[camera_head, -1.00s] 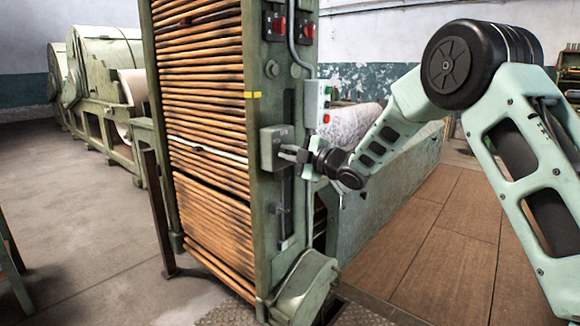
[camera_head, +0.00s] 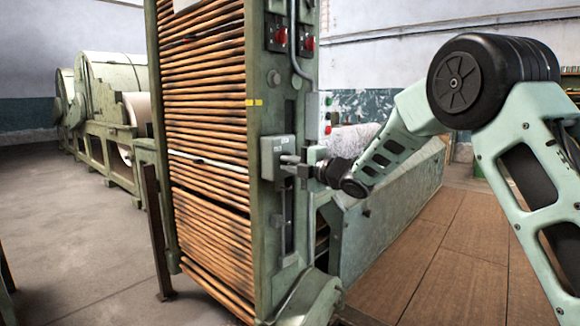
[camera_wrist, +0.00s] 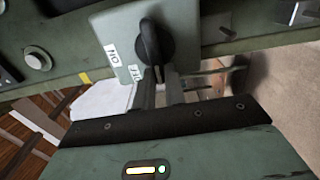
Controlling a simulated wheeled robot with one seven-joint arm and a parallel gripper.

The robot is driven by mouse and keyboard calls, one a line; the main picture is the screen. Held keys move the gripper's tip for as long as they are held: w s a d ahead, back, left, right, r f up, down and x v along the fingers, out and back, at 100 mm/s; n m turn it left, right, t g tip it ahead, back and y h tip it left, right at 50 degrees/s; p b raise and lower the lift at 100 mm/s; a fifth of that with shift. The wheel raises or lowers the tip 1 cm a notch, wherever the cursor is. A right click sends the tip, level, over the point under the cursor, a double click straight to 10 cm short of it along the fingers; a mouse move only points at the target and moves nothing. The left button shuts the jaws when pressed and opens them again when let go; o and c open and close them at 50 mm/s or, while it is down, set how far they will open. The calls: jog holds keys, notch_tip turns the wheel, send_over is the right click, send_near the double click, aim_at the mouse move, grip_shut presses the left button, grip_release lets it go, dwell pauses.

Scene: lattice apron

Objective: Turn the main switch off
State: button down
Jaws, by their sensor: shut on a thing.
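The main switch is a grey-green box (camera_head: 269,158) on the front of the tall green machine column. My gripper (camera_head: 289,160) reaches the box from the right. In the wrist view my gripper (camera_wrist: 162,74) has its two fingers closed together at the lower end of the handle, shut on it. The fingertips and the handle's gripped end are partly hidden by each other.
Red rotary switches (camera_head: 281,37) sit higher on the column, and a small box with green and red buttons (camera_head: 327,115) stands at its right side. A vertical conduit (camera_head: 293,40) runs above. Stacked wooden slats (camera_head: 205,130) fill the left. Brown floor (camera_head: 430,260) is open at right.

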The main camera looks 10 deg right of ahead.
jog(key=c, duration=1.5)
grip_release()
jog(key=shift+r, duration=0.1)
jog(key=shift+o, duration=0.2)
jog(key=shift+w, duration=0.1)
jog(key=p+v, duration=0.2)
jog(key=v, duration=1.5)
jog(key=shift+s, duration=0.2)
